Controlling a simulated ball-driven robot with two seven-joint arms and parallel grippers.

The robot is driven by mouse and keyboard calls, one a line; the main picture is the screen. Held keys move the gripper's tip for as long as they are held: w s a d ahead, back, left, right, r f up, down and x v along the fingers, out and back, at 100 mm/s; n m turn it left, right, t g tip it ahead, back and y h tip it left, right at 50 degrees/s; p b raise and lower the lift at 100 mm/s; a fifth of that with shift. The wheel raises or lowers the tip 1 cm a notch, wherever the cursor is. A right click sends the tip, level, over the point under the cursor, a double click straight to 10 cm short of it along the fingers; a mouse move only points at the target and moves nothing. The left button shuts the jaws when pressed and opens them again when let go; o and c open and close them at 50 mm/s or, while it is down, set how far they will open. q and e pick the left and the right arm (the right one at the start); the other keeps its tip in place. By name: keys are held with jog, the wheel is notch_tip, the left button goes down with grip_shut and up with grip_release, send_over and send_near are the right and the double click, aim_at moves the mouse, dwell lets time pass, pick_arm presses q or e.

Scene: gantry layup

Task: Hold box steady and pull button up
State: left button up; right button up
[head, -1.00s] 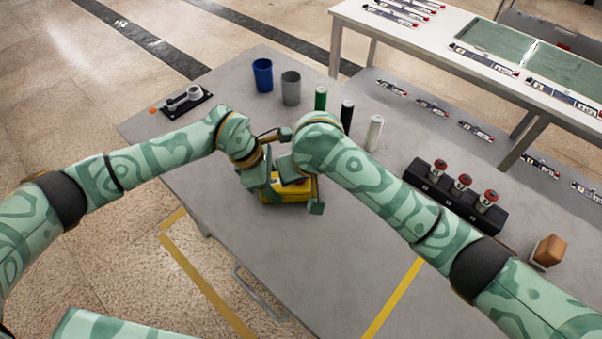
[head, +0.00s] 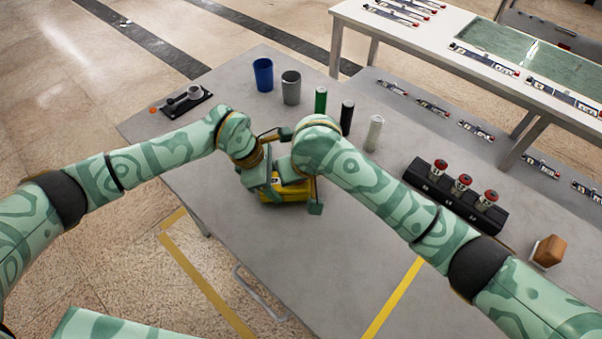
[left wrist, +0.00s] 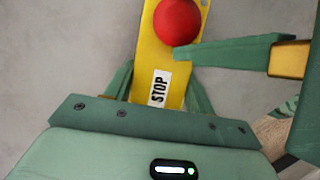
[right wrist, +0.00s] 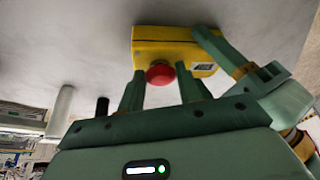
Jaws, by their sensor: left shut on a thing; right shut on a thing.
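The yellow box (head: 291,197) sits on the grey table, mostly hidden by my grippers in the head view. The left wrist view shows its STOP label and red button (left wrist: 178,20). My left gripper (left wrist: 160,85) is shut on the box, with a finger on each side near the label end. My right gripper (right wrist: 160,78) is shut on the red button, which also shows between its fingers in the right wrist view (right wrist: 160,74). One right finger crosses beside the button in the left wrist view. The exact finger contact is partly hidden.
Beyond the box stand a blue cup (head: 262,75), a grey cup (head: 291,87) and green, black and white cylinders. A black rack (head: 452,197) with red-topped parts is at right, near a brown block (head: 549,251). The table's front middle is clear.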

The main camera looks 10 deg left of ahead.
jog(key=shift+r, duration=0.15)
jog(key=o, duration=1)
jog(key=shift+o, duration=0.2)
jog(key=shift+r, duration=0.1)
pick_arm(q)
jog(key=o, duration=1.2)
pick_arm(e)
jog(key=v, duration=1.1)
jog(key=shift+s+r, duration=0.15)
jog(key=shift+r, duration=0.15)
